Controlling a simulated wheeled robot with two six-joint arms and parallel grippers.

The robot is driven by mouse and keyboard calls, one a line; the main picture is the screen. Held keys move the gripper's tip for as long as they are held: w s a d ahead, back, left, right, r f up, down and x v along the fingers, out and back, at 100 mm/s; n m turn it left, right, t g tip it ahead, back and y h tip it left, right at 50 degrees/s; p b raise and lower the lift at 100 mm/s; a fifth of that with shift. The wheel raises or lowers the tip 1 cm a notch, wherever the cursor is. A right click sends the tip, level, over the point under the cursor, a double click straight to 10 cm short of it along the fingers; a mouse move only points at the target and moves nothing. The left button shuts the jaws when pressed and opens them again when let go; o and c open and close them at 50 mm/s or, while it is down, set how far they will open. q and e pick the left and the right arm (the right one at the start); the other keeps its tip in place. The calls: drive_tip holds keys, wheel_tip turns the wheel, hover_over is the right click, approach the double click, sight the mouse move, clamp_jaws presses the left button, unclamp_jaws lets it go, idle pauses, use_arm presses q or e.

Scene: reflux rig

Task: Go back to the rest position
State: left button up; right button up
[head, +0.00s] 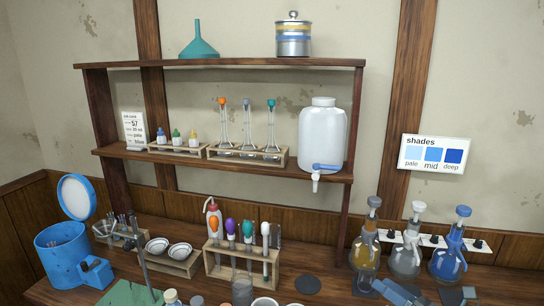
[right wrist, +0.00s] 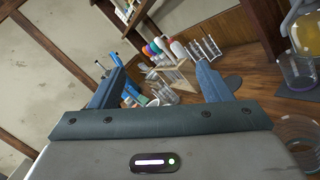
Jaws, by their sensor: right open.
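My right gripper (right wrist: 158,62) shows in the right wrist view with its two blue fingers spread wide apart and nothing held between them. The rest of that arm is cut off by the frame. My left gripper does not show in either view.
A wooden rack with coloured-top droppers (head: 241,263) stands mid-bench. Tall flasks with clear (head: 407,255) and blue liquid (head: 449,257) stand at right. A blue bin (head: 62,255) is at left. The shelf holds a white jug (head: 322,135) with a tap.

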drive_tip(key=s+d+f+m+t+h, duration=0.1)
drive_tip(key=s+d+f+m+h, duration=0.3)
drive_tip(key=m+h, duration=0.75)
drive_tip(key=s+d+f+m+t+h, duration=0.15)
drive_tip(key=s+d+m+h, duration=0.35)
drive_tip(key=m, duration=1.1)
drive_tip(key=s+a+f+m+g+y, duration=0.2)
drive_tip(key=s+a+f+m+g, duration=0.2)
drive_tip(key=s+f+g, duration=0.45)
drive_tip(key=s+a+f+m+g+y, duration=0.1)
drive_tip(key=s+a+f+m+g, duration=0.35)
drive_tip(key=s+f, duration=0.6)
drive_tip(key=s+d+f+g, duration=0.1)
drive_tip(key=d+f+g, duration=0.15)
drive_tip(key=f, duration=2.55)
drive_tip(key=s+d+f+b, duration=0.1)
drive_tip(key=s+d+f, duration=0.1)
drive_tip(key=s+f, duration=1.7)
drive_tip(key=shift+f+g, duration=0.3)
drive_tip(key=shift+f, duration=0.2)
